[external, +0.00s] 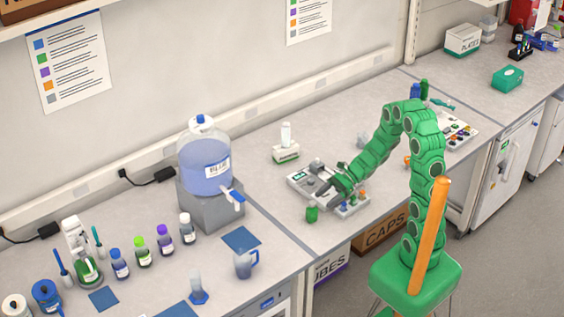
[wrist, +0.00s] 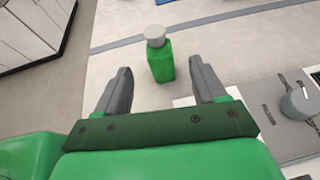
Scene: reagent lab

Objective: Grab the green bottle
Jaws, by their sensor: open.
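The green bottle (wrist: 160,66) with a grey cap stands upright on the bench in the wrist view. It shows in the gap between the tips of my two dark grey fingers, with room on both sides. My gripper (wrist: 160,72) is open and empty. In the external view, my gripper (external: 328,191) is low over the bench beside a grey instrument. A small green object (external: 312,214), which looks like the same bottle, is just below and left of it. How far the fingers are from the bottle in depth is hard to tell.
A grey instrument with a knob (wrist: 299,102) lies close to the right finger. Small coloured items (external: 350,203) stand near my gripper. A large blue-filled dispenser (external: 204,165) stands to the left. The bench left of the bottle is clear up to its edge.

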